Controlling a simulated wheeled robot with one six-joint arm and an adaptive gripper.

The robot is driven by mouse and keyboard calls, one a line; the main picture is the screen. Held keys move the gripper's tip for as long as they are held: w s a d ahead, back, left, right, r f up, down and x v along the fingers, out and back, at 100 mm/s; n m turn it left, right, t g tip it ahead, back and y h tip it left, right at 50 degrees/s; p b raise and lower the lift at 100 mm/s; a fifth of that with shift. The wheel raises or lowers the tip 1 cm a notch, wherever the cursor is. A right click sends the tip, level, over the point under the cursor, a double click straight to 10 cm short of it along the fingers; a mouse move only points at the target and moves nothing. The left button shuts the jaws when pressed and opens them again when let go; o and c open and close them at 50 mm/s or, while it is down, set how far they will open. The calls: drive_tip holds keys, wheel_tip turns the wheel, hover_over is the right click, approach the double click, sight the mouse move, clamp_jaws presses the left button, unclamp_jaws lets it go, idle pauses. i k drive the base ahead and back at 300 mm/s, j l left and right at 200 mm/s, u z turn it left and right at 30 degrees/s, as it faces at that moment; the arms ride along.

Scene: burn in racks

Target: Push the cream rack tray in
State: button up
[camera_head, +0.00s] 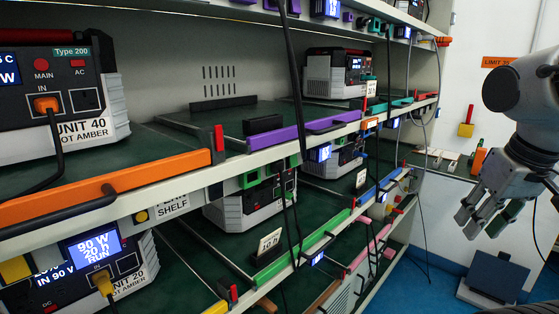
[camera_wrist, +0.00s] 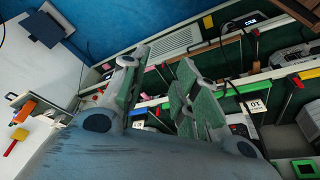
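I cannot make out a cream rack tray for certain in either view. The racks hold pull-out trays with coloured fronts, among them an orange one (camera_head: 120,188), a purple one (camera_head: 300,131), a green one (camera_head: 300,250) and a pink one (camera_head: 370,248). My gripper (camera_head: 478,222) is at the right of the head view, apart from the racks, with its fingers pointing down and left. In the wrist view my gripper (camera_wrist: 161,68) has its fingers spread with a gap between them. It is open, and nothing is between the fingers.
Grey and black units, such as Unit 40 (camera_head: 95,105), stand on the shelves. Dark cables hang before the tray fronts. A small bench (camera_head: 440,166) stands at the far wall.

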sight(460, 170)
drive_tip(key=i+l+z, duration=0.15)
drive_tip(key=i+l, duration=0.55)
drive_tip(key=l, duration=0.4)
drive_tip(key=i+l+z, duration=0.15)
drive_tip(key=i+l, duration=0.65)
drive_tip(key=l, duration=0.25)
drive_tip(key=i+l+z, duration=0.15)
drive_tip(key=i+l, duration=0.65)
drive_tip(key=l, duration=0.15)
